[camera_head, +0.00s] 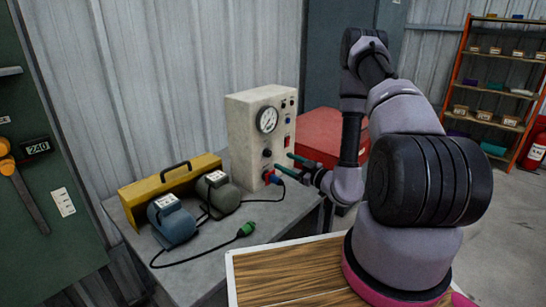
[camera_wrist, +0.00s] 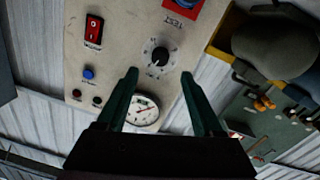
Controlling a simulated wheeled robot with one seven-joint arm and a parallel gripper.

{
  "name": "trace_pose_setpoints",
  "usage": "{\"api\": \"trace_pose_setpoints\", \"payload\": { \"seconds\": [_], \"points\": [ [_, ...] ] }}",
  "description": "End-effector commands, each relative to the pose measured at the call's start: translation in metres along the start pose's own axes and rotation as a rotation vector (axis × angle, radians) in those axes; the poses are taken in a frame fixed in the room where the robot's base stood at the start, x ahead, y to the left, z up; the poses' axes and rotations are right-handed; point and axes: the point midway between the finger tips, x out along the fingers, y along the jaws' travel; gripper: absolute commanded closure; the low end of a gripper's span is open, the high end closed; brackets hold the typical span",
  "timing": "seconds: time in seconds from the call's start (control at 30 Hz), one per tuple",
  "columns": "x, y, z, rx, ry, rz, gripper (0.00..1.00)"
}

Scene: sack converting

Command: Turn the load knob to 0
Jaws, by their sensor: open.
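The load knob (camera_wrist: 158,53) is a round black knob with a light pointer mark on the pale test panel (camera_wrist: 125,45), with a printed scale around it. The scale figures are too small to read, so its setting cannot be told. In the head view the panel box (camera_head: 243,135) stands on a grey bench, and a dark knob (camera_head: 267,153) shows below its gauge. My gripper (camera_head: 283,163) is open, its green fingers pointing at the panel front. In the wrist view my gripper (camera_wrist: 159,78) has its fingertips apart on either side of the knob's line, with nothing held.
A round gauge (camera_wrist: 142,110), a red rocker switch (camera_wrist: 94,30) and a blue button (camera_wrist: 88,73) share the panel. A plug (camera_head: 272,178) sits low on it. Two motors, grey (camera_head: 217,193) and blue (camera_head: 172,222), and a yellow toolbox (camera_head: 166,185) stand left. A red case (camera_head: 322,130) is behind.

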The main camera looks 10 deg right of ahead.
Motion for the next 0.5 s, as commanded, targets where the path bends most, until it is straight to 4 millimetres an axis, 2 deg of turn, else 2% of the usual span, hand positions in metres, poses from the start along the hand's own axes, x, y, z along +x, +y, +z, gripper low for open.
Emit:
{"api": "trace_pose_setpoints", "payload": {
  "seconds": [0.03, 0.2, 0.33, 0.5],
  "points": [
    [0.012, -0.001, -0.001, -0.005, 0.004, -0.005, 0.32],
    [0.043, -0.001, -0.002, -0.005, 0.005, -0.005, 0.32],
    [0.060, -0.001, -0.001, -0.004, 0.003, -0.004, 0.32],
    [0.071, 0.000, -0.001, -0.003, 0.002, -0.002, 0.32]
  ]
}}
